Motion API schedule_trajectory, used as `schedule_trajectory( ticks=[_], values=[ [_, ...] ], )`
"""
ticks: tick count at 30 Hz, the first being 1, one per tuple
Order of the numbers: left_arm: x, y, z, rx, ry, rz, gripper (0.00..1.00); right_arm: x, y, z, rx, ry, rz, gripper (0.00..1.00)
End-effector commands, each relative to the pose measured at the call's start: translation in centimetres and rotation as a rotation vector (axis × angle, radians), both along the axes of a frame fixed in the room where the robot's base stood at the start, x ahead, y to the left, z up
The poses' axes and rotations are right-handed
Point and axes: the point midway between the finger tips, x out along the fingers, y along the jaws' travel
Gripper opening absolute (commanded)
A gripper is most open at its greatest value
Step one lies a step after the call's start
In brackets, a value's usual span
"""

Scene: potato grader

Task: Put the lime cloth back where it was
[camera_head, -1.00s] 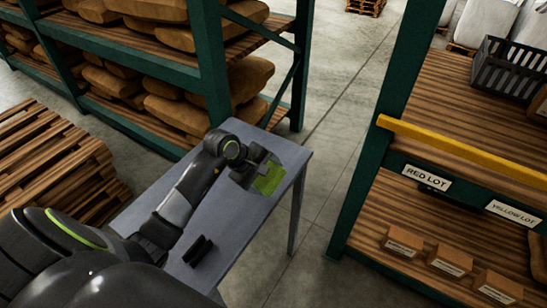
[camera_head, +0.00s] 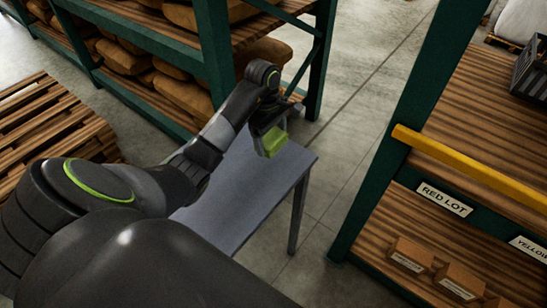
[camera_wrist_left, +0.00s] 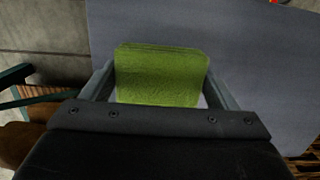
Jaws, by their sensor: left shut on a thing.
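The lime cloth (camera_head: 273,143) is a small folded green pad. My left gripper (camera_head: 268,132) is shut on it and holds it over the far end of the grey table (camera_head: 245,205). In the left wrist view the cloth (camera_wrist_left: 160,75) sits between the two fingers of the gripper (camera_wrist_left: 158,90), with the grey table top (camera_wrist_left: 250,60) behind it. It looks raised off the table, though the exact height is hard to tell. My right gripper is not in view.
A green-framed rack with brown sacks (camera_head: 190,95) stands just behind the table. A wooden pallet stack (camera_head: 55,125) is at left. At right is a shelf with a yellow bar (camera_head: 470,175), a RED LOT label (camera_head: 444,200) and small boxes (camera_head: 410,255). Floor between is clear.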

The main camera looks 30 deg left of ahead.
Motion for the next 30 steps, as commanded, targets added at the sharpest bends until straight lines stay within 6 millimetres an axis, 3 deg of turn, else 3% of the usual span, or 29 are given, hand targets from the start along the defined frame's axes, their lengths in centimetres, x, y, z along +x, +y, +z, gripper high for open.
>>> schedule_trajectory(
  ticks=[1, 6, 10, 15, 19, 26, 27, 30],
  values=[
    [0.0, 0.0, -1.4, -0.001, 0.000, -0.001, 0.63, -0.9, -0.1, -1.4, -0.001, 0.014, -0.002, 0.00],
    [0.0, 0.0, -3.2, -0.001, -0.002, -0.001, 0.63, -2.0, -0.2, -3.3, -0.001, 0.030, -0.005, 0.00],
    [0.0, 0.0, -3.9, -0.001, 0.000, -0.001, 0.63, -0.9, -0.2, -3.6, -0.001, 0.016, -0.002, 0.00],
    [0.0, -0.1, -6.4, -0.004, 0.003, 0.000, 0.63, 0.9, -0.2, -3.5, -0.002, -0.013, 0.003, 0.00],
    [0.0, -0.1, -7.8, -0.002, 0.001, 0.000, 0.63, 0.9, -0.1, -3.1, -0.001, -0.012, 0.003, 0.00],
    [0.0, 0.0, -8.2, -0.001, -0.002, -0.002, 0.63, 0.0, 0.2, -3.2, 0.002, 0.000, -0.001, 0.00],
    [0.0, 0.0, -8.2, -0.001, -0.002, -0.002, 0.84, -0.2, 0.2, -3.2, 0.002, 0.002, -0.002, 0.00],
    [0.0, 0.0, -8.2, -0.001, -0.002, -0.001, 0.97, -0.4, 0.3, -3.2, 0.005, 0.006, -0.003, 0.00]
  ],
)
